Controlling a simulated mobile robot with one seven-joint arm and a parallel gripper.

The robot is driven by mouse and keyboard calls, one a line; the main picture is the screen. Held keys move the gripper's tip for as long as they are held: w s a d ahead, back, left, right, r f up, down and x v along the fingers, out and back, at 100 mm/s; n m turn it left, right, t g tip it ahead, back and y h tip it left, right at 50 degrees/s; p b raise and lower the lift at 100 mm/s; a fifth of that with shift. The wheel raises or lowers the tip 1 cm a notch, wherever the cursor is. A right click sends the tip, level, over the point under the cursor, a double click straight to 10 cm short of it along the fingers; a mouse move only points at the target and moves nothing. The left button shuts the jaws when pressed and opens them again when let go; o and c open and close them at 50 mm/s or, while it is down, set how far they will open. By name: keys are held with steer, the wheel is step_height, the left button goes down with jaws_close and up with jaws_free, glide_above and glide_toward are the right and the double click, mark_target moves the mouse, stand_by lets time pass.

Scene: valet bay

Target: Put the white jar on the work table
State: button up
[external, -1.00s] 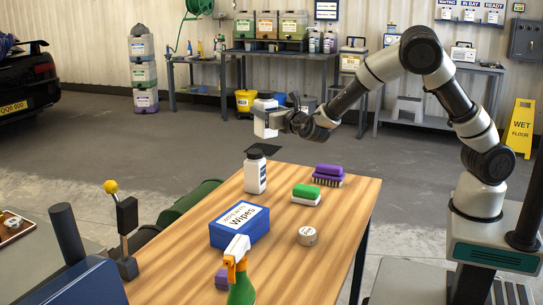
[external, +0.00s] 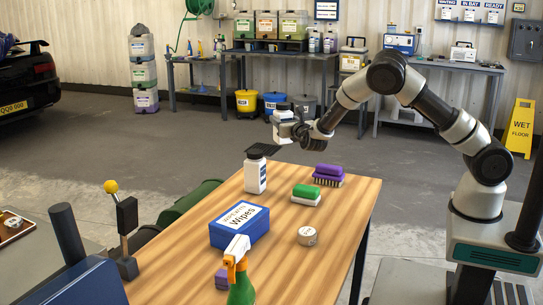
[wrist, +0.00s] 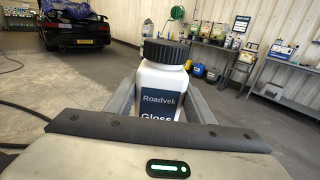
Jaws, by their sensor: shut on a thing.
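My gripper (external: 296,130) is shut on a white jar (external: 281,126) with a black lid and holds it upright in the air, beyond the far edge of the work table (external: 270,255). In the wrist view the jar (wrist: 160,92) sits between the two fingers, its dark label reading "Roadvek Gloss". A similar white container (external: 255,178) with a dark top stands on the table's far left part.
On the table are a blue wipes box (external: 240,228), a green-topped sponge (external: 306,193), a purple brush (external: 328,175), a round tin (external: 307,236) and a spray bottle (external: 240,285). The table's right front is bare. A yellow wet-floor sign (external: 520,128) stands at right.

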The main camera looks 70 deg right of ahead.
step_height(320, 180, down, 12)
steer(key=shift+f+b, duration=0.25)
steer(key=shift+b, duration=1)
steer(key=shift+f, duration=0.15)
steer(key=o, duration=1.6)
steer(key=shift+f, duration=0.1)
